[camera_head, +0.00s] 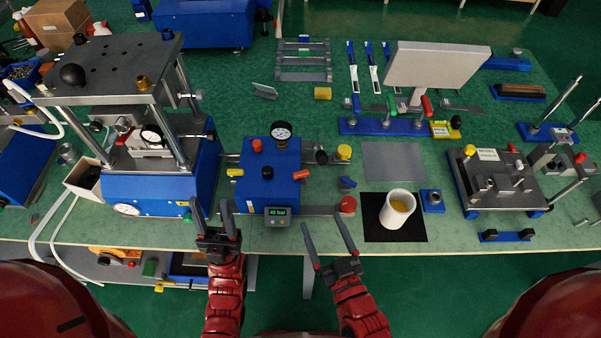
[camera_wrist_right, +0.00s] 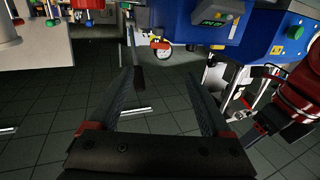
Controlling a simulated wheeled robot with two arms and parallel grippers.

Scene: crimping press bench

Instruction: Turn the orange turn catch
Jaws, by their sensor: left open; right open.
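The box carries a pressure gauge (camera_head: 281,131) and a green-lit display (camera_head: 277,212). My left gripper (camera_head: 211,208) is open and empty, at the bench's front edge, left of the box. My right gripper (camera_head: 325,222) is open and empty, in front of the box and lower right of the catch, apart from it. Its open fingers also show in the right wrist view (camera_wrist_right: 160,85), where I cannot make out the catch.
A red round knob (camera_head: 347,204) sits on a metal bar right of the box. A white cup (camera_head: 398,209) stands on a black mat (camera_head: 379,232). A tall press (camera_head: 150,185) stands at the left. A metal plate (camera_head: 393,162) lies behind the cup.

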